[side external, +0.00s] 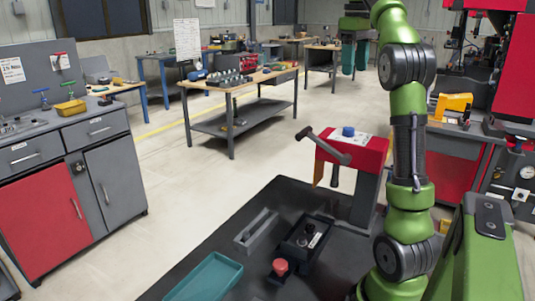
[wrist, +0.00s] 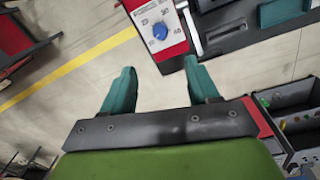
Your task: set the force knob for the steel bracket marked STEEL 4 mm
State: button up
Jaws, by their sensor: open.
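The force knob (side external: 347,131) is a small blue knob on a white dial plate on top of a red machine head (side external: 372,153). In the wrist view the blue knob (wrist: 160,31) sits among printed numbers, beyond the fingertips and clear of them. The number it points to cannot be told. My gripper (side external: 354,71) is high above and behind the machine head, with two teal fingers apart and nothing between them. In the wrist view my gripper (wrist: 158,68) is open over bare floor. No bracket marked STEEL 4 mm can be made out.
Dark handles (side external: 335,150) stick out left of the red head. On the dark table (side external: 205,237) are a dark fixture (side external: 322,222), a red button (side external: 280,267), a grey channel (side external: 257,231) and a teal tray (side external: 205,277). The air between gripper and knob looks clear.

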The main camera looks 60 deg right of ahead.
aim_at(349, 128)
jog(key=f, duration=1.6)
jog(key=shift+d+f, duration=0.3)
jog(key=shift+d, duration=0.05)
jog(key=shift+c, duration=0.2)
jog(key=c, duration=1)
